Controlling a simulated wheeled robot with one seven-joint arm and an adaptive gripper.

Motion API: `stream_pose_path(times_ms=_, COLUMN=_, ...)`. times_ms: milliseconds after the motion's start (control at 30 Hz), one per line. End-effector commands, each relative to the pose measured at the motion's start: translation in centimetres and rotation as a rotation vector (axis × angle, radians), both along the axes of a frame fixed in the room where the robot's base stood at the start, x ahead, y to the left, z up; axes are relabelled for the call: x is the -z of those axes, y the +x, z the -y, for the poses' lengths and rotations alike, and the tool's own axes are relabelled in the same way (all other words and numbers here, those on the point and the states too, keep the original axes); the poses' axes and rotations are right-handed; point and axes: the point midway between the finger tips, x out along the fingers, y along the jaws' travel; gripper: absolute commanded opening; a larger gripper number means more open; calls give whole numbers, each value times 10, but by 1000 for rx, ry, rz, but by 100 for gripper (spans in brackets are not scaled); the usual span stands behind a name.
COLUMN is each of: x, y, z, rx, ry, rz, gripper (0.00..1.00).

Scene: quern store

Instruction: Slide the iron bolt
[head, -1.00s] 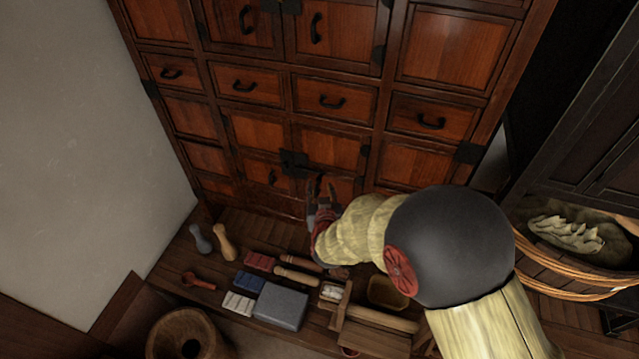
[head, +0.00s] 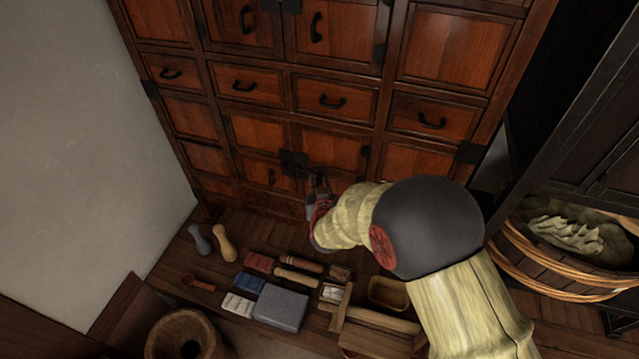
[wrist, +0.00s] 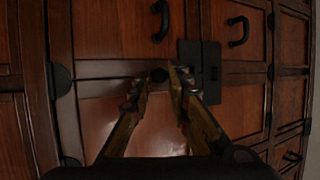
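The iron bolt's black plates (head: 293,163) sit where the two lower cabinet doors meet, and they also show in the wrist view (wrist: 211,72). A dark round knob (wrist: 159,74) stands beside the plates in the wrist view. My gripper (head: 319,184) is at the bolt's right end in the head view. In the wrist view the fingertips of my gripper (wrist: 160,75) are close together, one on each side of the knob, and look shut on it. The bar behind the fingers is mostly hidden.
Black pull handles (wrist: 237,30) stand out near the bolt. Below the doors, a low wooden ledge (head: 225,275) holds a grey stone block (head: 281,307), wooden tools and small coloured blocks. A wooden tub (head: 535,262) stands at the right. A pale wall (head: 80,150) closes the left side.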

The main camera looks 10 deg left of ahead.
Motion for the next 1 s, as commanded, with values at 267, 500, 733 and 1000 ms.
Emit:
stream_pose_path(times_ms=267, x=0, y=0, z=0, rx=0, ry=0, rz=0, gripper=1)
stream_pose_path(times_ms=500, x=0, y=0, z=0, rx=0, ry=0, rz=0, gripper=0)
stream_pose_path(times_ms=733, x=0, y=0, z=0, rx=0, ry=0, rz=0, gripper=0)
stream_pose_path(times_ms=1000, x=1, y=2, z=-16, rx=-4, ry=0, rz=1, gripper=0)
